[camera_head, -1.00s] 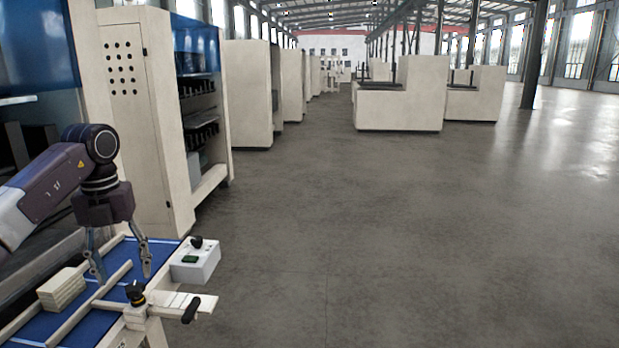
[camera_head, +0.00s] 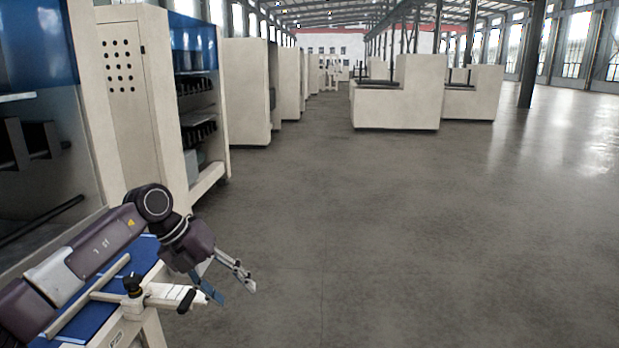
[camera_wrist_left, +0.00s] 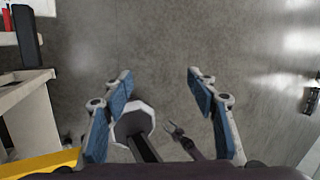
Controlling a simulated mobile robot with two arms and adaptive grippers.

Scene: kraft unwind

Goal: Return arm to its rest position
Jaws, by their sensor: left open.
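My left arm comes in from the left in the head view, bent over a work table with a blue top (camera_head: 145,252). Its gripper (camera_head: 237,295) hangs past the table's right end, over the floor, pointing down and to the right. The fingers are apart with nothing between them. The left wrist view shows the same open fingers (camera_wrist_left: 160,80) with blue pads and grey floor beyond. My right gripper is not in the head view. A small dark pincer-like shape low in the wrist view may be it, too small to judge.
A white clamp with a black knob (camera_head: 132,286) stands at the table's front right. A tall cream cabinet (camera_head: 130,110) with open shelves rises behind my arm. Grey floor (camera_head: 400,230) lies clear to the right. More cream machines (camera_head: 398,95) stand far back.

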